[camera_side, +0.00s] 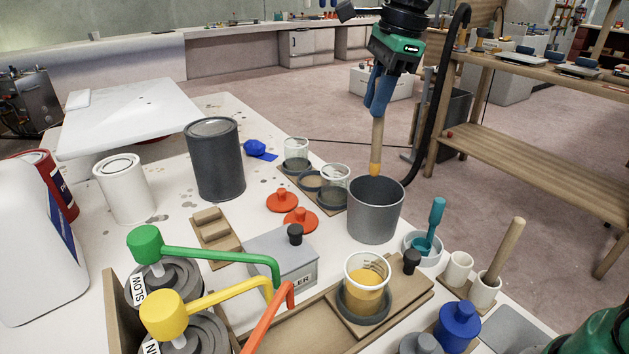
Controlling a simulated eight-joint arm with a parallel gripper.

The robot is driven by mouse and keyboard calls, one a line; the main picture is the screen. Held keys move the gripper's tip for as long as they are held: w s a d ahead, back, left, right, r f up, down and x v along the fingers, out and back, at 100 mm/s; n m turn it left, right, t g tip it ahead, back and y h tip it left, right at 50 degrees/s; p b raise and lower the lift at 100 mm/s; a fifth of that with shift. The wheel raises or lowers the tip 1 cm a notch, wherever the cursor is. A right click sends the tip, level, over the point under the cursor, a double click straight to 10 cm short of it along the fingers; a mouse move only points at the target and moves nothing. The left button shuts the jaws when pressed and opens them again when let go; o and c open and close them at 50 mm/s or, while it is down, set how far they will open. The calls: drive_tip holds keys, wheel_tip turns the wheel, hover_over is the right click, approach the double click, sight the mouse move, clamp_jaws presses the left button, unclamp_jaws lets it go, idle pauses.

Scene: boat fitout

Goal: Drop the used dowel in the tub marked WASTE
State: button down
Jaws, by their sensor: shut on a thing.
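My gripper (378,108), with blue fingers, points down and is shut on the upper part of a wooden dowel (377,140). The dowel hangs nearly upright, and its lower end is coated yellow-orange. That end shows at the far rim of a grey open tub (374,222); I cannot tell whether it is above the opening or behind it. No WASTE marking shows on the tub's visible side. A second wooden dowel (506,250) leans in a small white cup (484,292) at the right.
A clear cup of amber liquid (366,275) stands in front of the tub. Glass jars (333,185) stand left of it, and a white dish (424,249) with a teal tool (434,222) right of it. Green, yellow and orange levers (220,254) reach across the front left.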

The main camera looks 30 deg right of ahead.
sight(378, 140)
drive_tip(key=shift+h, duration=0.3)
drive_tip(key=shift+w+d+f, duration=0.4)
drive_tip(key=shift+d+f, duration=0.15)
drive_tip(key=shift+f, duration=0.85)
drive_tip(key=shift+w+d+f, duration=0.35)
drive_tip(key=shift+d+f, duration=0.25)
drive_tip(key=shift+f, duration=0.85)
drive_tip(key=shift+w+d+f, duration=0.4)
drive_tip(key=shift+d+f, duration=0.15)
drive_tip(key=shift+f, duration=0.85)
drive_tip(key=c, duration=0.7)
unclamp_jaws()
drive_tip(key=shift+v, duration=2.75)
